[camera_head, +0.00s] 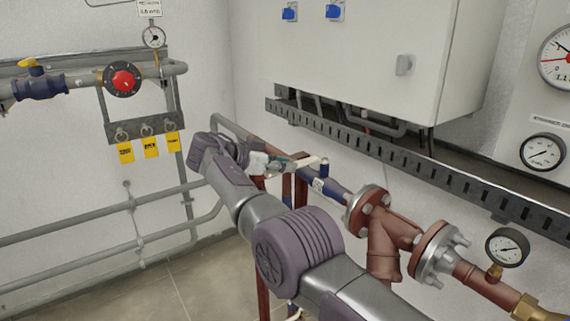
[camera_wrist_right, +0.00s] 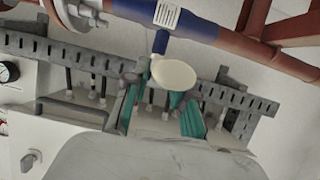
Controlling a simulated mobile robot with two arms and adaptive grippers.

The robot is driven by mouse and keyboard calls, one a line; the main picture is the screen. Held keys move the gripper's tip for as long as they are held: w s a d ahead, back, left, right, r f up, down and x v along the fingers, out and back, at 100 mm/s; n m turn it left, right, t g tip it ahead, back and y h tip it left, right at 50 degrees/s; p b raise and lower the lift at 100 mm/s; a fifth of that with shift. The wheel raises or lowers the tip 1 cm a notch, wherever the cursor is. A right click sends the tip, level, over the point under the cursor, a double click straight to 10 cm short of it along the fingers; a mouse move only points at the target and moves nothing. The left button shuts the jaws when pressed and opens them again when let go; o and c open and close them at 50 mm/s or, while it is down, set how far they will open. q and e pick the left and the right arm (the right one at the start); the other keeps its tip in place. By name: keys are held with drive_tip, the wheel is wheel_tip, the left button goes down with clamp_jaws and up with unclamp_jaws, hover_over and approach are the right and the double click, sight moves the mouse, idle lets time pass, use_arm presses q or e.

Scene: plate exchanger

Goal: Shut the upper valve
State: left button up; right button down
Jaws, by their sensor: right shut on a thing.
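The upper valve (camera_head: 320,185) has a blue body on the red-brown pipe, with a blue stem and a cream lever handle (camera_head: 308,165). In the right wrist view the blue valve body (camera_wrist_right: 187,20) is at the top, and the handle's rounded end (camera_wrist_right: 172,75) lies in front of the fingers. My right gripper (camera_head: 284,163) is shut on the handle; its teal fingers (camera_wrist_right: 165,110) also show in the wrist view. The handle stands at an angle to the pipe; the exact angle is unclear. The grip is partly hidden. My left gripper is out of view.
A flanged red-brown fitting (camera_head: 385,235) and a gauge (camera_head: 507,248) sit on the pipe to the right. A slotted rail (camera_head: 400,158) and a white cabinet (camera_head: 365,60) are behind. Open floor (camera_head: 150,285) lies lower left.

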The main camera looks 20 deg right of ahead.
drive_tip(key=c, duration=0.9)
unclamp_jaws()
drive_tip(key=shift+w+f, duration=0.1)
drive_tip(key=shift+c, duration=0.2)
